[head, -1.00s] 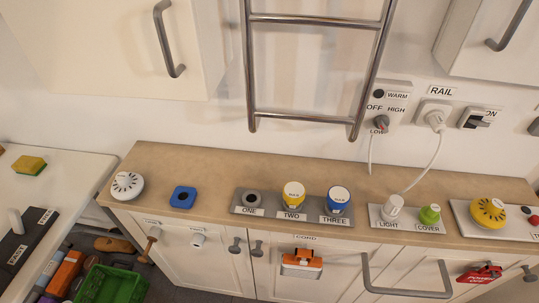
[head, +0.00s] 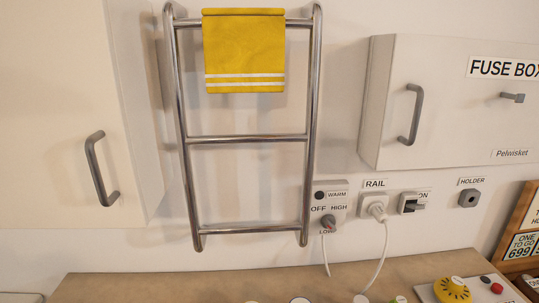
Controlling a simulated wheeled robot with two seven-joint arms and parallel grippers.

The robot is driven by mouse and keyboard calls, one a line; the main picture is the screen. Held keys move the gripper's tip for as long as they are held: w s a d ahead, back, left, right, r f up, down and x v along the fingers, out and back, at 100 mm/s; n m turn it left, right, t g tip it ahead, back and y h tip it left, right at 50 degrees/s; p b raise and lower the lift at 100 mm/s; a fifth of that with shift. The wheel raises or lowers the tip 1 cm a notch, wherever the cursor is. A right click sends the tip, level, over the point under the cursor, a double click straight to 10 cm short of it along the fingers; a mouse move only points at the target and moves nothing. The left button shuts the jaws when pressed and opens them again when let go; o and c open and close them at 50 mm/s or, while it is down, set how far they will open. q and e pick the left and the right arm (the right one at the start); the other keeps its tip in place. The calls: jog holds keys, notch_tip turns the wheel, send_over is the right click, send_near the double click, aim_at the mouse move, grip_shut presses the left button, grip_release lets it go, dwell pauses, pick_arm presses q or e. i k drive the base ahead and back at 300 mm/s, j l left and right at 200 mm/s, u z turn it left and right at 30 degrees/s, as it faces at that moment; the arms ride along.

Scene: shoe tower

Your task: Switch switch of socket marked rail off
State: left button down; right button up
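The socket marked RAIL (head: 368,206) is on the wall at the right of the middle in the head view. A white plug sits in it, with a white cable hanging down. Just right of it is a switch (head: 411,203) with a grey rocker, and a label above it reads ON. The rocker's exact position is too small to tell. Neither of my grippers is in view.
A heated-rail control (head: 328,212) with a knob is left of the socket. A metal towel rail (head: 247,138) holds a yellow towel (head: 244,50). A fuse box cabinet (head: 384,105) projects above the socket. A holder (head: 469,198) is to the right. A wooden counter (head: 200,287) runs below.

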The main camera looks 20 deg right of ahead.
aim_at(413, 207)
jog(key=z, duration=1.6)
